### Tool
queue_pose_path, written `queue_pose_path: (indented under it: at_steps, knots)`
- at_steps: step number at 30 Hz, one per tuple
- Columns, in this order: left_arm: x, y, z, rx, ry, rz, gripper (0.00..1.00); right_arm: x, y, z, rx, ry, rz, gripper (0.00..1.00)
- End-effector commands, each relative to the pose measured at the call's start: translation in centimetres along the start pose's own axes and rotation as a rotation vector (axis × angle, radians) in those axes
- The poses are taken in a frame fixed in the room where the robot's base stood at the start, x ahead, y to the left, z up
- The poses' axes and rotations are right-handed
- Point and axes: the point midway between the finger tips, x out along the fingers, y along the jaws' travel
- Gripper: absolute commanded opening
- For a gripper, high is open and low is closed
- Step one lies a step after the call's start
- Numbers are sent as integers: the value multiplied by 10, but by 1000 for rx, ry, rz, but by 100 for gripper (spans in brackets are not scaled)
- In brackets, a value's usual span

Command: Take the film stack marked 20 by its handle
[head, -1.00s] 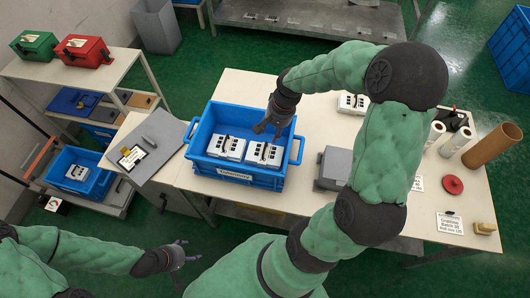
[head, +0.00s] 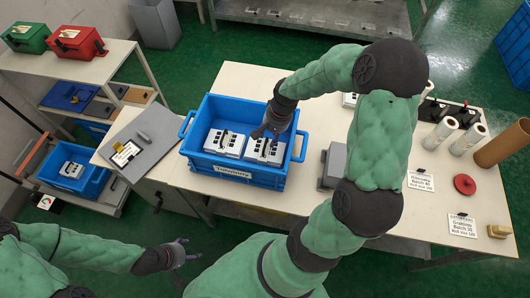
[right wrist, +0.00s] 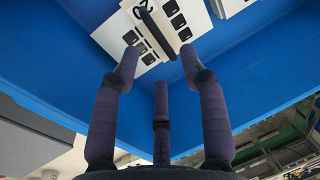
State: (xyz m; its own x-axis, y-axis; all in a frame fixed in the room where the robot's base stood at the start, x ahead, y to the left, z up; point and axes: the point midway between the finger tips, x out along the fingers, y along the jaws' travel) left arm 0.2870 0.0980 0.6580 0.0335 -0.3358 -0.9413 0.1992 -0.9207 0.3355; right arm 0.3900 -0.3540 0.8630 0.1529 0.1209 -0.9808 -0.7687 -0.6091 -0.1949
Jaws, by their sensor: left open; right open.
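A blue crate (head: 235,178) on the table holds two white film stacks with dark squares and black handles, a left stack (head: 222,148) and a right stack (head: 262,155). My right gripper (head: 262,134) is open and empty over the right stack. In the right wrist view, the stack's black handle (right wrist: 154,20) lies ahead of the open fingers (right wrist: 160,62), apart from them. My left gripper (head: 182,253) is open and empty, low at the left, away from the table.
The crate's blue walls surround the right gripper's work area. A grey box (head: 333,167) stands right of the crate. White rolls (head: 440,132) and a red disc (head: 464,184) are further right. Another blue bin (head: 73,172) sits on the left cart.

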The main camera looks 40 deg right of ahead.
Motion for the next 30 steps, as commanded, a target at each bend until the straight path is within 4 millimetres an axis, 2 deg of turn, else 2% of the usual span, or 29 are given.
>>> queue_pose_path:
  at_steps: [11,19,20,24,30]
  knots:
    - [21,-8,-1,0,0,0,70,47,-1,3,-1,-2,1,44]
    - [21,-8,-1,0,0,0,70,50,-1,3,0,0,0,44]
    - [21,-8,-1,0,0,0,70,50,-1,3,0,0,0,38]
    - [21,-8,-1,0,0,0,70,50,-1,3,0,0,0,0]
    - [21,-8,-1,0,0,0,70,49,-1,3,0,0,0,0]
